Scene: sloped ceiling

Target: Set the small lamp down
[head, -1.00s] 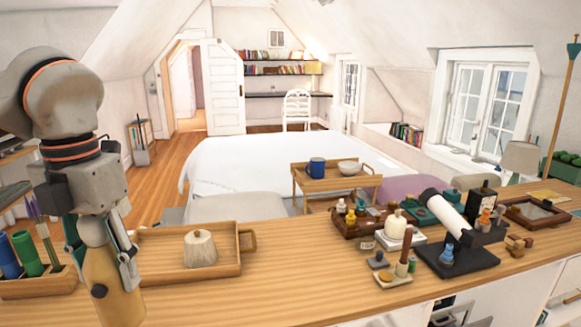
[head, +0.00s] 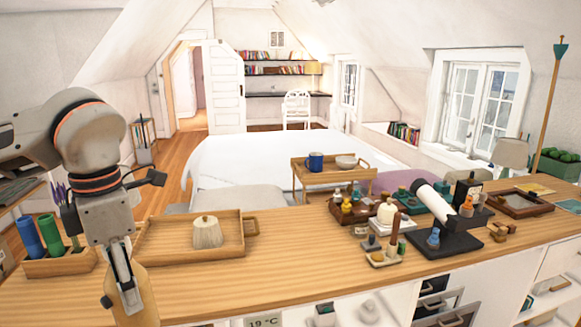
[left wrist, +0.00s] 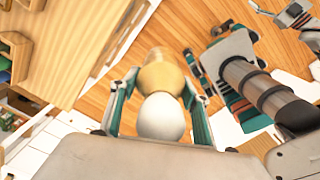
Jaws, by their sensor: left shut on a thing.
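My left gripper (head: 122,285) is shut on the small lamp (head: 143,292), a tan, rounded body. In the head view it is at the lower left, in front of the wooden counter, and its finger hides part of the lamp. In the left wrist view the lamp shows a white rounded end (left wrist: 161,118) and a yellowish-tan part (left wrist: 160,76) between the two fingers. There the floor lies behind the lamp, with the counter off to the left.
The counter's middle is bare.

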